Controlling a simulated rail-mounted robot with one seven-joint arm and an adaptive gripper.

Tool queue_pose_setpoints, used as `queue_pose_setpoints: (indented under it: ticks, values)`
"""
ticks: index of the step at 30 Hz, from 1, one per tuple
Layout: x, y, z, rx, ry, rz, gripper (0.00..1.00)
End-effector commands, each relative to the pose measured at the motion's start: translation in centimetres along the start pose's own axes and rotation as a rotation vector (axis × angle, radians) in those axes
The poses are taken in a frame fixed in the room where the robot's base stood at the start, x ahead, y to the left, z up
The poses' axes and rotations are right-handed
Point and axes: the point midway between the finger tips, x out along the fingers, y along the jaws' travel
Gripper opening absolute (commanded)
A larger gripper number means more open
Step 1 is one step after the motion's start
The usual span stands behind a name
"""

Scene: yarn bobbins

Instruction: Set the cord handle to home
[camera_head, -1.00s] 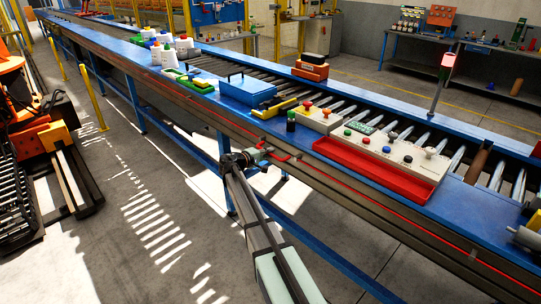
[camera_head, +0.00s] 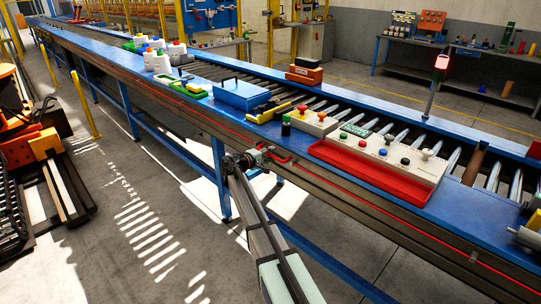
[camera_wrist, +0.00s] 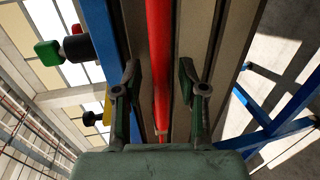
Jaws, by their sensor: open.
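A red cord (camera_head: 385,222) runs along the near side of the conveyor frame. A thicker red piece, apparently the cord handle (camera_head: 281,158), sits on that side just right of my gripper (camera_head: 262,153). In the wrist view a thick red bar (camera_wrist: 159,50), likely this handle, runs lengthwise down the picture and ends near the lower middle. My gripper (camera_wrist: 163,82) is open, with one finger on each side of the red bar's line. Gaps show between the bar and both fingers. I cannot tell how deep the bar lies between them.
The blue conveyor edge is just beyond my gripper. Blue frame legs (camera_head: 219,180) stand below. The near floor is open.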

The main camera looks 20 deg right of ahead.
Motion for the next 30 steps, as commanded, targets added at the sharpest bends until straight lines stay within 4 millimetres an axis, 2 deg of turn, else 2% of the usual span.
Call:
queue_pose_setpoints:
  ticks: [5,12,18,24,30]
  values:
    - [-2.4,0.0,0.1,0.000,0.002,0.000,0.41]
    - [-7.0,0.0,0.1,0.000,0.003,0.001,0.41]
    - [-10.1,0.1,0.1,0.000,0.001,0.001,0.41]
    - [-11.5,0.1,0.0,0.001,0.000,0.001,0.41]
    - [-11.6,0.1,0.0,0.000,-0.001,0.001,0.41]
